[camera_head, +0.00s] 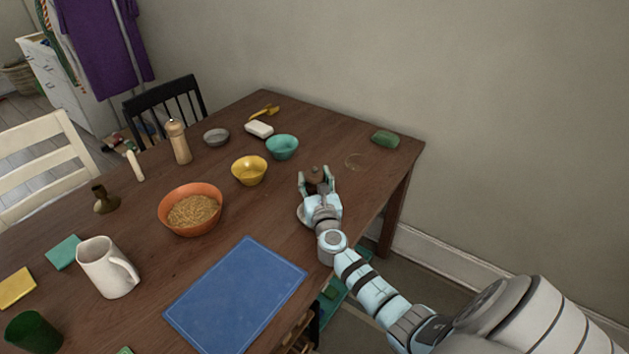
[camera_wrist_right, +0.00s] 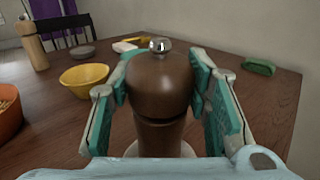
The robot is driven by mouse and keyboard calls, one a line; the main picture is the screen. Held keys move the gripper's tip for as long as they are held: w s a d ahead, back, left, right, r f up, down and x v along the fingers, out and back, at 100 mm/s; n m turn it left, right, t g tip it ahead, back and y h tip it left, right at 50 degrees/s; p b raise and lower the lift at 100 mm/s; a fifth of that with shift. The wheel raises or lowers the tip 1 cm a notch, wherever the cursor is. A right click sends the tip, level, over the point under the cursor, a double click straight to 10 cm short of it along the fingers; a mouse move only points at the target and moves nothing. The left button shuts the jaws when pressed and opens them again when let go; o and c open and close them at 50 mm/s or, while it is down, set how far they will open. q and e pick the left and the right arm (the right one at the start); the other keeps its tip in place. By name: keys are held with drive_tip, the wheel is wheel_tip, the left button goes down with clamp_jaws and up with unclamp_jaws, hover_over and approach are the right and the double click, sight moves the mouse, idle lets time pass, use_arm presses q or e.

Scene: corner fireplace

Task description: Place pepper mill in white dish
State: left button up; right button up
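A dark brown pepper mill (camera_wrist_right: 160,88) with a round head and a shiny metal knob stands upright between the fingers of my right gripper (camera_head: 317,180). It also shows in the head view (camera_head: 315,174). The pads lie against both sides of its head, so the gripper looks shut on it. A white dish (camera_head: 301,214) shows partly beside the gripper in the head view, mostly hidden by it. In the wrist view a pale rim (camera_wrist_right: 187,150) shows by the mill's base. I cannot tell whether the base touches the dish. My left gripper is out of view.
A yellow bowl (camera_head: 249,171), a teal bowl (camera_head: 282,147), an orange bowl (camera_head: 190,212) and a tall light-wood mill (camera_head: 179,142) stand left of the gripper. A blue mat (camera_head: 235,295) lies nearer. The table's right edge is close to my right arm.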

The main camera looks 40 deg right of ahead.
drive_tip(key=o, duration=0.4)
drive_tip(key=shift+r, duration=0.1)
drive_tip(key=shift+r+p, duration=0.3)
drive_tip(key=shift+p, duration=0.1)
drive_tip(key=v, duration=0.6)
drive_tip(key=p+v, duration=0.1)
drive_tip(key=v, duration=0.5)
drive_tip(key=shift+f, duration=0.2)
